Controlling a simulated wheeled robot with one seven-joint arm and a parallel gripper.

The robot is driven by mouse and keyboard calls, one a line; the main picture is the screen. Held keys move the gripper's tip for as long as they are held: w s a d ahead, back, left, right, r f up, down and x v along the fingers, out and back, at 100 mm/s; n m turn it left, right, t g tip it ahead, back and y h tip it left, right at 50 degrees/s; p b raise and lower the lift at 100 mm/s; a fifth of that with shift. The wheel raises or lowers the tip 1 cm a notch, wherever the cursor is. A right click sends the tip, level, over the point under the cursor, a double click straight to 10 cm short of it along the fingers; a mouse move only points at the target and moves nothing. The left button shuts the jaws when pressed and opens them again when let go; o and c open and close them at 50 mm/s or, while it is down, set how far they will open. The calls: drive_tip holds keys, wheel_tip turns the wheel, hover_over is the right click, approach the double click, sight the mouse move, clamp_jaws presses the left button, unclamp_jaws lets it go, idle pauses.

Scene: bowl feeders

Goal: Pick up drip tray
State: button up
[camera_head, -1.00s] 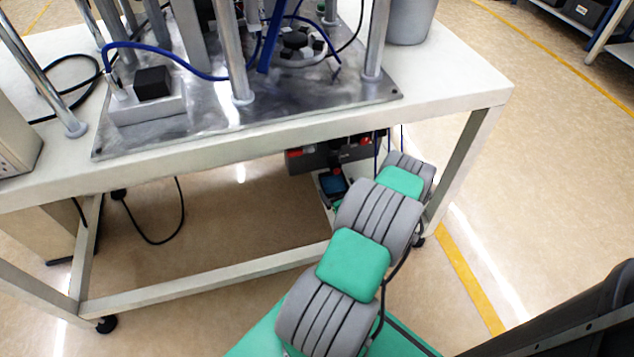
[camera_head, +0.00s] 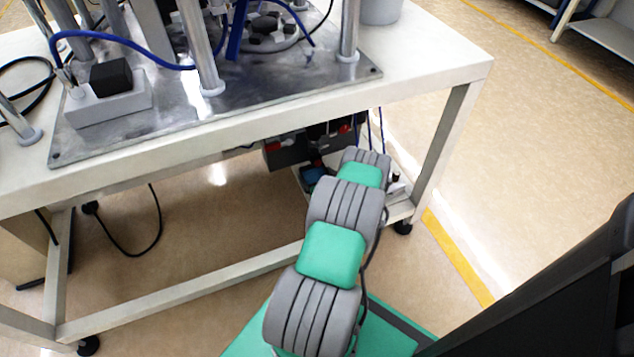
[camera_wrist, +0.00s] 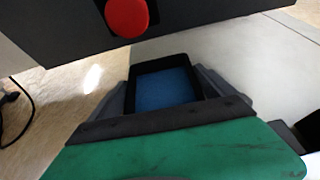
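The drip tray is a small black-rimmed tray (camera_wrist: 192,68) with a blue inside, centred in the wrist view. In the head view its blue part (camera_head: 313,176) shows on the low shelf under the table, partly behind my arm. My gripper (camera_wrist: 165,82) has its two grey fingers spread apart, one on each side of the tray. Whether they touch its sides cannot be told. The tray's near edge is hidden behind my green gripper body. In the head view my fingers are hidden by the arm.
A dark box with a red button (camera_wrist: 127,16) hangs close above the tray. The white table (camera_head: 440,88) and its leg (camera_head: 445,145) stand around my arm. A black cable (camera_head: 150,235) hangs at left.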

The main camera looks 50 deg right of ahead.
drive_tip(key=c, duration=0.9)
drive_tip(key=shift+c, duration=0.4)
drive_tip(key=shift+r, duration=0.1)
